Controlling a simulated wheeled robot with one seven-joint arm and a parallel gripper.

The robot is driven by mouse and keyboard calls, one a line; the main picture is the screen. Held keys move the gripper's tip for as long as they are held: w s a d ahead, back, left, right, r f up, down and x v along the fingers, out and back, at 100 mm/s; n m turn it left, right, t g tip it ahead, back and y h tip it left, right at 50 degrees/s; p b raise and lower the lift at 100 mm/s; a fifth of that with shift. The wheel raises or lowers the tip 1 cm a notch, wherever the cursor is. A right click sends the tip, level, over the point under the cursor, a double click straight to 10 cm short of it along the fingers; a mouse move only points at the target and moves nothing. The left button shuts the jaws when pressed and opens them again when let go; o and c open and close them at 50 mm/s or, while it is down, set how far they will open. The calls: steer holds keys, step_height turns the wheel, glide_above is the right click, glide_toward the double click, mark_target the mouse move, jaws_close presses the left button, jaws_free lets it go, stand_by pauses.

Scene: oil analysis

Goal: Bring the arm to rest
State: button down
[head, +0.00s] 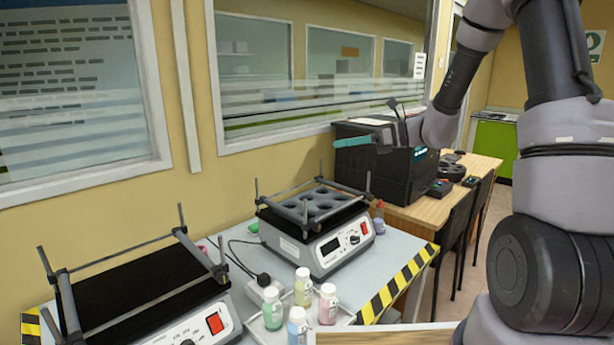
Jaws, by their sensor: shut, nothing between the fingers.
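My arm reaches in from the right side of the head view, folded high with its forearm bent down and to the left. My gripper (342,143) is at the end, pointing left, with teal fingers together and nothing held. It is in the air in front of the black machine (405,165), above and to the right of the far shaker. I see no contact with anything.
On the grey table (240,300) stand a shaker with a holed tray (322,206), a flat black shaker (140,295) and several capped bottles (303,287). A wooden desk (440,207) with chairs stands behind, right. A windowed wall (300,70) runs along the back.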

steer(key=s+d+r+n+t+h, duration=0.1)
steer(key=s+d+r+n+h, duration=0.2)
steer(key=s, duration=0.5)
steer(key=s+d+r+n+t+h, duration=0.1)
steer(key=s+d+r+n+h, duration=0.3)
steer(key=s+d+n, duration=0.3)
steer(key=s+d+r+n+t+h, duration=0.1)
steer(key=s+d+r+n+h, duration=0.3)
steer(key=s+n, duration=0.5)
steer(key=shift+d+r+h, duration=0.25)
steer(key=shift+d+h, duration=0.2)
steer(key=shift+h, duration=0.55)
